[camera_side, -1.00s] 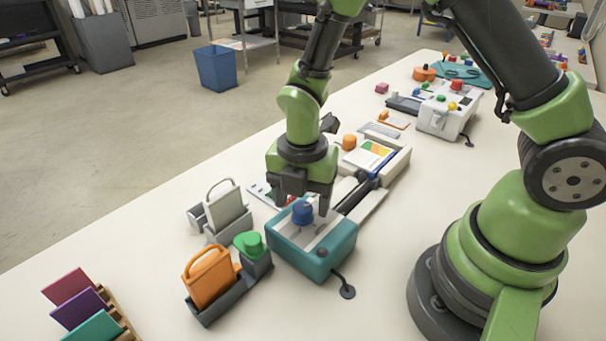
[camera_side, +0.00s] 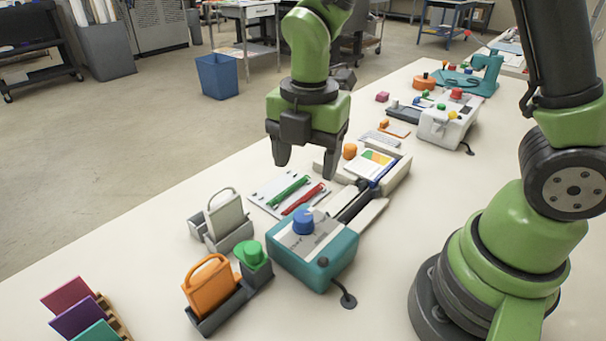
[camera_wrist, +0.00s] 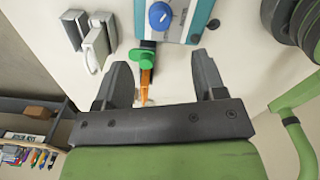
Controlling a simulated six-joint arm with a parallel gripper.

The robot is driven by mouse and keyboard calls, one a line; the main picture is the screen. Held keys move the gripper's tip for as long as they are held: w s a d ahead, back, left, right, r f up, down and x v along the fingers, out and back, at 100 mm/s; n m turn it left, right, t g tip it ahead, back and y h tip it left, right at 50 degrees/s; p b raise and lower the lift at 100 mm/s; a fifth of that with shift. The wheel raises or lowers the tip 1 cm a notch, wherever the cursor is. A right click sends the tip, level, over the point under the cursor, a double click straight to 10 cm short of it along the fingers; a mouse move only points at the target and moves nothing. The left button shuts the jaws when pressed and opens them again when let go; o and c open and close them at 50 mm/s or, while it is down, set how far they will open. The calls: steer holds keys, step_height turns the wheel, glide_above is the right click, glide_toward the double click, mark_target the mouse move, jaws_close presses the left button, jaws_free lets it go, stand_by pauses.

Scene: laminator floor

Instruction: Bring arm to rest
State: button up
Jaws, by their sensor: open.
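My gripper (camera_side: 306,166) is open and empty. In the side view it hangs in the air above the table, fingers down, above and behind the teal box (camera_side: 333,262) with the blue knob (camera_side: 303,221). In the wrist view its two fingers (camera_wrist: 160,85) are wide apart, with nothing between them close by. The teal box shows at the top of that view (camera_wrist: 203,20), with its blue knob (camera_wrist: 160,16). The green knob (camera_wrist: 142,58) and the orange piece (camera_wrist: 146,82) lie beyond the fingertips.
On the table (camera_side: 150,215) stand an orange handled block (camera_side: 209,287), a grey handled block (camera_side: 224,216), and a pad with green and red pens (camera_side: 302,198). Farther back are a white box with coloured buttons (camera_side: 446,122) and a teal machine (camera_side: 487,72). The left table edge is mostly clear.

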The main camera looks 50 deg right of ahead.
steer(key=s+d+r+m+t+y, duration=0.1)
steer(key=s+r+m+t, duration=0.2)
steer(key=m, duration=0.9)
steer(key=s+d+r+m+t+y, duration=0.1)
steer(key=s+r+m+t, duration=0.3)
steer(key=s+r+m, duration=0.5)
steer(key=d+r+m, duration=0.1)
steer(key=m, duration=0.3)
steer(key=shift+s+d+r+m, duration=0.15)
steer(key=shift+s+r+m, duration=0.15)
steer(key=shift+r, duration=0.05)
